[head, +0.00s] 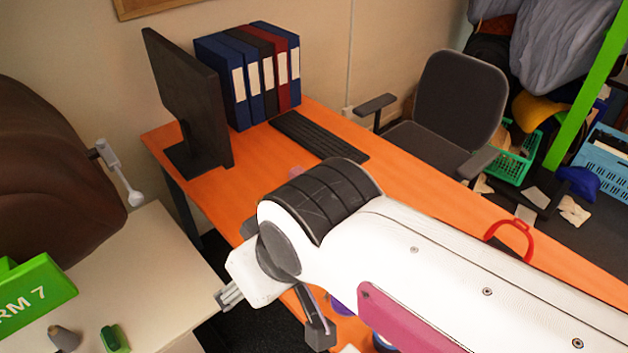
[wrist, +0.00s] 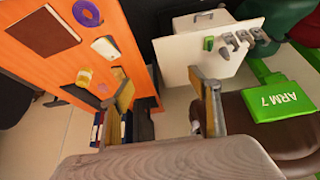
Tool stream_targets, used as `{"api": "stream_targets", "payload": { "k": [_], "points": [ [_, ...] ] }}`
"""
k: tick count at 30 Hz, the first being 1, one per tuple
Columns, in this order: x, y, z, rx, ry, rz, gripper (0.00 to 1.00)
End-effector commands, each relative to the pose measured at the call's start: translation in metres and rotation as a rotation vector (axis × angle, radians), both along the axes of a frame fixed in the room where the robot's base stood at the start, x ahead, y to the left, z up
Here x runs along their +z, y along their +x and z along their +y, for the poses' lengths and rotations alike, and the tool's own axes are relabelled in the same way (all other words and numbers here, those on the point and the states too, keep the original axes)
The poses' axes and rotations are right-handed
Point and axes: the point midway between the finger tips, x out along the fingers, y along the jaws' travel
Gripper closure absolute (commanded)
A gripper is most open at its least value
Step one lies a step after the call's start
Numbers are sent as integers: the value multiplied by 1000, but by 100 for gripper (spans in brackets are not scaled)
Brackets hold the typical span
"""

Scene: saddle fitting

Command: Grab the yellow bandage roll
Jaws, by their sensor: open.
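The yellow bandage roll (wrist: 84,77) lies on the orange desk (wrist: 135,50) in the wrist view, left of my gripper (wrist: 157,72). My gripper is open, with its two fingers wide apart and nothing between them. Its left finger is over the desk's edge, a short way right of the roll and not visibly touching it. Its right finger shows against the pale cabinet. In the head view I cannot make out the roll; my arm covers much of the desk.
Near the roll are a purple ring (wrist: 87,12), a white item (wrist: 105,47) and a brown notebook (wrist: 42,33). A monitor (head: 185,95), binders (head: 250,75) and keyboard (head: 318,137) stand at the desk's far end. A pale cabinet (wrist: 185,55) holds small items beyond a floor gap.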

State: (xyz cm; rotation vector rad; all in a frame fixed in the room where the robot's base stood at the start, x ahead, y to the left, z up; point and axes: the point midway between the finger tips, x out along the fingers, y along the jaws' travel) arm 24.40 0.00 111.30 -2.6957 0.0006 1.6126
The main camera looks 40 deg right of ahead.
Motion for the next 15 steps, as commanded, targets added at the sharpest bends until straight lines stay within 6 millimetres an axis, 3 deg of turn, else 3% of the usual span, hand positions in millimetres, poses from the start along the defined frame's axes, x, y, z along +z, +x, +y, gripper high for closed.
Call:
{"api": "stream_targets", "payload": {
  "k": [8,15],
  "points": [
    [-3,23,-5,-26,5,-22,38],
    [-9,69,-19,-81,12,-78,38]
  ]
}}
